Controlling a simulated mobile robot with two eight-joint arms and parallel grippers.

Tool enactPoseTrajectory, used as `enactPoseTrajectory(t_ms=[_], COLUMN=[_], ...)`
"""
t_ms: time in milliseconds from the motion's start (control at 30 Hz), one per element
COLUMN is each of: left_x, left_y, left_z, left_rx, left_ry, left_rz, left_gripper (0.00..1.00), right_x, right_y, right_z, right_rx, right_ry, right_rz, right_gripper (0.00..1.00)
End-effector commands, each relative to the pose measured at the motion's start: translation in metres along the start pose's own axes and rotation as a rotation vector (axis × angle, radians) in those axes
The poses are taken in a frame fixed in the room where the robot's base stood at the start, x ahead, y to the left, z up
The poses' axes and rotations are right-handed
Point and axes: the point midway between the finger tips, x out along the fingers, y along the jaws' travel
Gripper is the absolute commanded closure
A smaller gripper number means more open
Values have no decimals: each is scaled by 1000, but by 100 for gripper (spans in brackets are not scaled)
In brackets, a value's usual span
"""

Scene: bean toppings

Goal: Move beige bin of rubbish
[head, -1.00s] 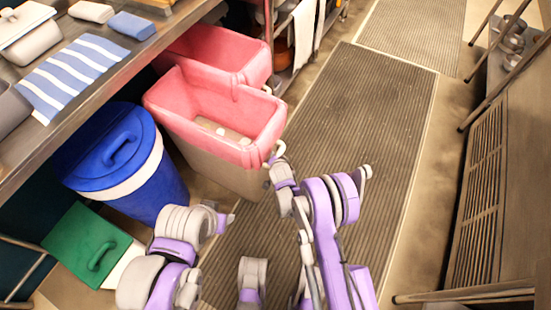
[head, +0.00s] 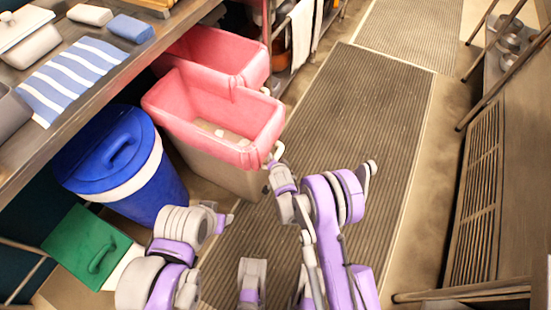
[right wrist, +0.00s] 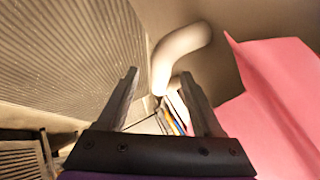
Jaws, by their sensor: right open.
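The near beige bin (head: 225,168) stands on the floor with a pink liner (head: 170,98) folded over its rim and a few pale scraps inside. A curved pale handle (right wrist: 180,52) sticks out beside the pink liner in the right wrist view. My right gripper (right wrist: 160,88) is open, with the handle ahead of and partly between its fingertips; I cannot tell if they touch. In the head view my right gripper (head: 274,164) is at the bin's right side. My left gripper (head: 226,217) is low in front of the bin, its jaws unclear.
A second pink-lined bin (head: 215,50) stands directly behind. A blue-lidded bin (head: 115,150) and a green-lidded bin (head: 75,235) stand left, beside the counter (head: 60,125). The ribbed floor mat (head: 375,110) to the right is clear.

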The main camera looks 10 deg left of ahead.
Motion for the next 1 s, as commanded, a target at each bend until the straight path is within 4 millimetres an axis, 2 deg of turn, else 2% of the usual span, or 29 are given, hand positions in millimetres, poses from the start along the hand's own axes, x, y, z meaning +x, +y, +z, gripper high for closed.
enactPoseTrajectory(t_ms=[33,200,400,1000], left_x=[-4,-10,-13,-13], left_y=[0,0,0,0], left_z=[-1,-3,-4,-4], left_rx=[0,0,0,0], left_ry=[1,3,5,5], left_rz=[0,0,0,0], left_gripper=[50,50,50,50], right_x=[-14,-46,-67,-70], right_y=[-1,-1,0,1], right_z=[-1,-1,-1,-1], right_rx=[-1,-1,0,0], right_ry=[0,1,1,1], right_rz=[-1,1,2,2], right_gripper=[33,33,33,33])
